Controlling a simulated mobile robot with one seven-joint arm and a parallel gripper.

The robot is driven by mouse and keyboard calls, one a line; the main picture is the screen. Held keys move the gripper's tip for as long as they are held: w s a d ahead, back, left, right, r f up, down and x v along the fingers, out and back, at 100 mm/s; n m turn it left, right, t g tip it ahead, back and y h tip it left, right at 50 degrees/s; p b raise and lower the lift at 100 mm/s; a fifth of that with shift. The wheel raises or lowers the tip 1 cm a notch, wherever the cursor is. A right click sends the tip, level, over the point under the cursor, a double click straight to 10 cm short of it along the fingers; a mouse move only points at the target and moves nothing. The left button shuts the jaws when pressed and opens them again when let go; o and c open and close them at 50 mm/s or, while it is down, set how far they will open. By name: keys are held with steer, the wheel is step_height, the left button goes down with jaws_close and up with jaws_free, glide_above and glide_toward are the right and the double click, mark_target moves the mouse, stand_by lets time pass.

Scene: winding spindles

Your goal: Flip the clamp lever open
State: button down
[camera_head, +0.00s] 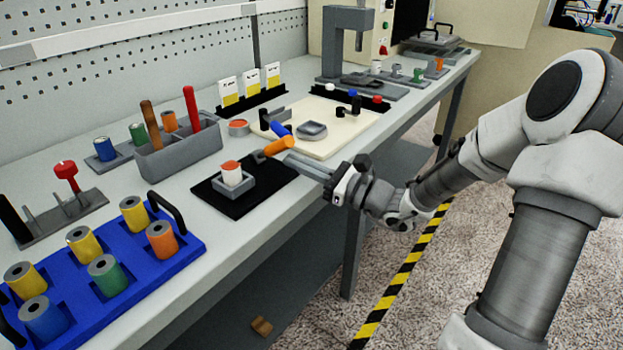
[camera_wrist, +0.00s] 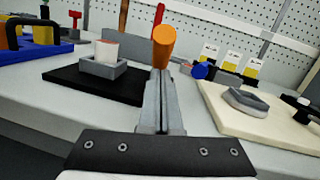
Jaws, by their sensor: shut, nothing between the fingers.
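An orange cylindrical grip (camera_head: 279,146), which looks like the clamp lever's handle, lies slanted between the black plate and the cream board. In the wrist view the orange grip (camera_wrist: 163,47) stands just beyond my fingertips. My gripper (camera_head: 290,158) comes in from the right with its fingers shut and empty, close to the grip; I cannot tell whether they touch. In the wrist view my gripper (camera_wrist: 160,74) hides whatever is below the grip. A grey square holder (camera_head: 233,187) on the black plate (camera_head: 267,180) has a white and orange-topped cup (camera_head: 231,174) in it.
A blue cylinder (camera_head: 280,130) lies by the cream board (camera_head: 330,141), which bears a grey dish (camera_head: 311,131). A grey bin (camera_head: 180,155) with tools stands behind left. A blue tray (camera_head: 160,270) of several spools is at front left. The aisle (camera_head: 400,250) is open.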

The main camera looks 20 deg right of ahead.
steer(key=shift+w+a+r, duration=0.15)
steer(key=shift+r, duration=0.15)
steer(key=shift+r, duration=0.1)
